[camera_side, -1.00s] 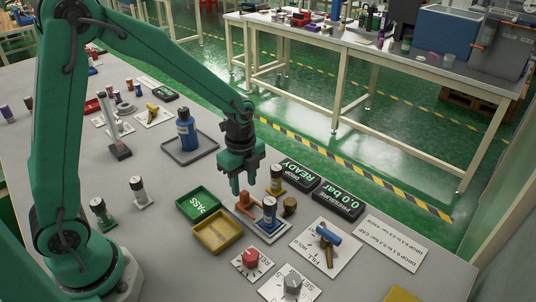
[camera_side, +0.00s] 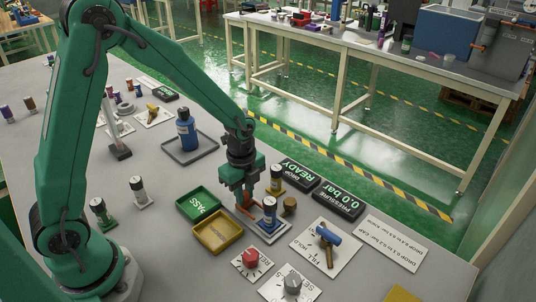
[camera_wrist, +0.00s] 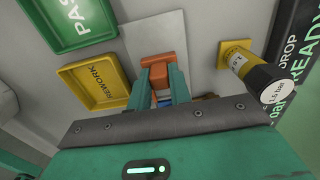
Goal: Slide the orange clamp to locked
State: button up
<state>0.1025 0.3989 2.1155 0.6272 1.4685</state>
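The orange clamp (camera_side: 245,208) lies at the far left edge of a small pale plate that bears a blue upright column (camera_side: 269,212). My gripper (camera_side: 237,196) is low over the clamp, just left of the column, fingers pointing down. In the wrist view my fingertips (camera_wrist: 161,78) stand on either side of an orange block of the clamp (camera_wrist: 157,66). The block nearly fills the gap, but I cannot tell whether both fingers press on it. My gripper body hides the lower part of the clamp and most of the column there.
A green PASS tray (camera_side: 198,206) and a yellow REWORK tray (camera_side: 218,232) lie to the left. A yellow-based black column (camera_side: 277,180) stands close behind right; dark READY (camera_side: 299,174) and 0.0 bar displays (camera_side: 338,199) lie beyond. A blue-handled valve (camera_side: 327,234) is at the right.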

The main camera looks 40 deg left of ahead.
grip_shut()
jog(key=shift+d, duration=2.1)
jog(key=o, duration=0.7)
grip_release()
jog(key=shift+r, duration=0.2)
jog(key=shift+r, duration=2.8)
jog(key=shift+a+r, duration=0.1)
